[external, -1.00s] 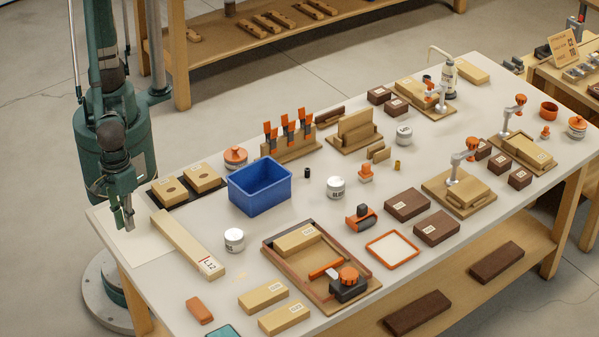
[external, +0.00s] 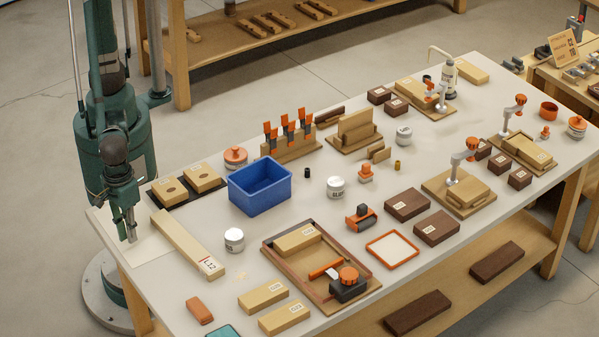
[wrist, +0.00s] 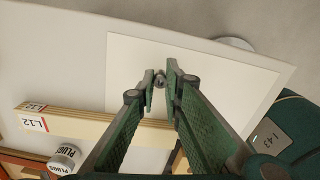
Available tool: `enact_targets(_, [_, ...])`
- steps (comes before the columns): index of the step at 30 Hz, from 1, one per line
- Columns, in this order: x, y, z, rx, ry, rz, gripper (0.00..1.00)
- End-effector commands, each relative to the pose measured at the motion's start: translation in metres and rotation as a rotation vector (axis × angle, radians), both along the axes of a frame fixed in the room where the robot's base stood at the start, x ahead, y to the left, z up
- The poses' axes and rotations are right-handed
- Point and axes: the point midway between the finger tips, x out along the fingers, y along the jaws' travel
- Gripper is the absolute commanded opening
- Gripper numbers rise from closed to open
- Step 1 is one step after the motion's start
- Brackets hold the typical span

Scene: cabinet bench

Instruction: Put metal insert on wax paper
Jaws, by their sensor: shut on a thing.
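The wax paper (external: 152,247) is a pale sheet lying flat at the table's near left corner. It fills much of the wrist view (wrist: 215,68). My gripper (external: 131,238) points down over the paper. In the wrist view its fingers (wrist: 161,80) are shut on the metal insert (wrist: 160,83), a small grey ring-like piece at the fingertips. The insert is over the paper; I cannot tell whether it touches it. In the external view the insert is too small or hidden to make out.
A long wooden block marked L12 (external: 187,243) lies beside the paper. A PLUGS tin (external: 234,240), a blue bin (external: 260,187) and a black tray with wooden blocks (external: 178,191) stand nearby. The table's edge runs close past the paper.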

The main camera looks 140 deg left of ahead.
Motion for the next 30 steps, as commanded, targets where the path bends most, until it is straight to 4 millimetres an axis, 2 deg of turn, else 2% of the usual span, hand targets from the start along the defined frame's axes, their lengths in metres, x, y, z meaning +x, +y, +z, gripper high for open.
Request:
enact_targets(5, [0.000, 0.000, -0.012, 0.000, 0.000, 0.000, 0.00])
enact_targets(20, [0.000, 0.000, -0.016, 0.000, 0.000, 0.000, 0.00])
enact_targets(21, [0.000, 0.000, -0.016, 0.000, 0.000, 0.000, 0.14])
enact_targets(24, [0.000, 0.000, -0.015, 0.000, 0.000, 0.000, 0.25])
enact_targets(30, [0.000, 0.000, -0.015, 0.000, 0.000, 0.000, 0.25])
